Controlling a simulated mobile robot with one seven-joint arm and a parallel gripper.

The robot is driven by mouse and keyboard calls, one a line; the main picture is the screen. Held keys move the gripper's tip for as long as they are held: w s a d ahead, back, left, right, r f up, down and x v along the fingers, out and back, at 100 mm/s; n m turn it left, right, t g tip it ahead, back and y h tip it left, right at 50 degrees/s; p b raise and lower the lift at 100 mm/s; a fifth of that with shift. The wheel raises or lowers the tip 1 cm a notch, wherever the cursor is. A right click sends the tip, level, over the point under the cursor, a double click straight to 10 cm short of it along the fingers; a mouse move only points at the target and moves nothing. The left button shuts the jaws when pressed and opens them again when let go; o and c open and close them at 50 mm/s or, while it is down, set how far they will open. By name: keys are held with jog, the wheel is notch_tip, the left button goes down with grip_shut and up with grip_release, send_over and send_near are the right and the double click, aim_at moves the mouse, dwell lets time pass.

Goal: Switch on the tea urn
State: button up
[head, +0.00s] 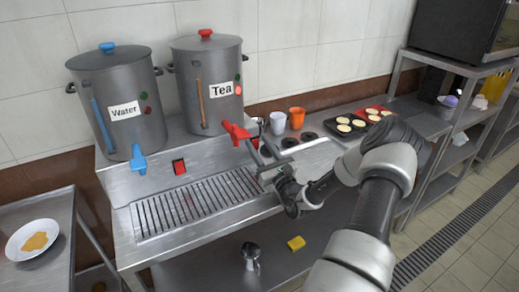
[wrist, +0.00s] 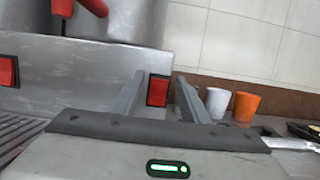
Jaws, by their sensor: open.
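The tea urn (head: 210,85) is a grey metal pot with a red lid knob, a "Tea" label and a red tap (head: 236,131). It stands at the back of the steel counter. My gripper (head: 262,152) is at the counter's front panel, below and right of the tap. In the wrist view, its open fingers stand either side of a red rocker switch (wrist: 157,90), with nothing held. I cannot tell whether they touch it. In the head view my gripper mostly hides that switch. Another red switch (head: 179,167) sits on the panel to the left, below the water urn (head: 118,100).
A slotted drip tray (head: 190,205) lies in front of the panel. White (head: 278,123) and orange (head: 297,118) cups stand right of the tap, with filled trays (head: 352,124) beyond. The water urn's blue tap (head: 139,158) juts out at the left.

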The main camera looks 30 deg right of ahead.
notch_tip(320, 180, up, 8)
jog(key=p, duration=0.1)
jog(key=shift+r, duration=0.25)
dwell(0.4)
